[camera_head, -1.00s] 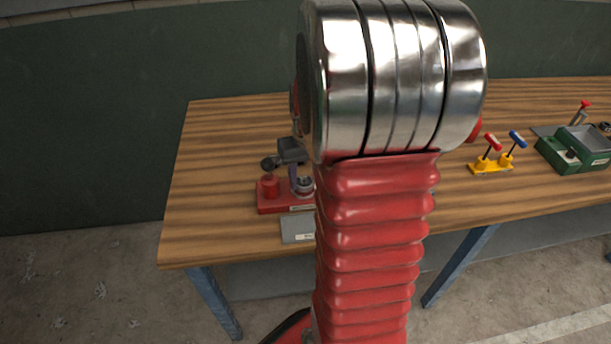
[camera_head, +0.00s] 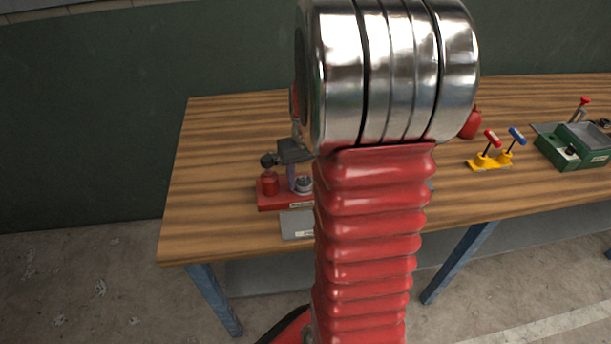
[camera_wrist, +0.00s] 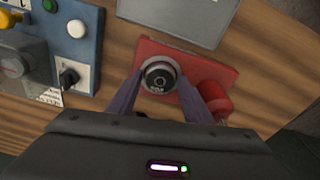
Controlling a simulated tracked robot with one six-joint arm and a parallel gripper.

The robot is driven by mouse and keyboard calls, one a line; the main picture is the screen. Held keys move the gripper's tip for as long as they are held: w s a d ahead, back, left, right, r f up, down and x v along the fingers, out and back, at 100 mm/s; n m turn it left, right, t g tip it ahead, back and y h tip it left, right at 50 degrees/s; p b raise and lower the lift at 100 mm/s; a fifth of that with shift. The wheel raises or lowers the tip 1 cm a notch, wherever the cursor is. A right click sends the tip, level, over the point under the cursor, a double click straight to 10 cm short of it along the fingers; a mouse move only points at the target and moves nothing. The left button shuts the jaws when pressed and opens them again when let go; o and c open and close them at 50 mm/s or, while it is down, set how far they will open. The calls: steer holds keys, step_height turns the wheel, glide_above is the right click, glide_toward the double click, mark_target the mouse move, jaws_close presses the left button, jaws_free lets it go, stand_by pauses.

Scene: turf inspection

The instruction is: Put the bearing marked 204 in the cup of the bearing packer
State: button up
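The bearing packer (camera_head: 268,203) is a red base with a red pot, near the left front of the wooden bench. It shows close up in the wrist view (camera_wrist: 216,76). A round silver part with a dark ringed centre (camera_wrist: 160,77) sits on it; I cannot read a number or clearly separate bearing from cup. My gripper (camera_wrist: 160,80) has its purple fingers on either side of this round part. Whether the fingertips press on it or stand apart is unclear. In the head view my gripper (camera_head: 293,160) is partly hidden behind my arm.
A grey plate (camera_head: 297,224) lies in front of the packer. A blue panel with knobs and buttons (camera_wrist: 88,45) stands beside it in the wrist view. Bench left of the packer is clear.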

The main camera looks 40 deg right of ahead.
steer(key=shift+o, duration=1.3)
steer(key=shift+r, duration=0.55)
step_height(320, 180, up, 12)
steer(key=s, duration=0.1)
steer(key=shift+s+a, duration=0.15)
steer(key=shift+a, duration=0.15)
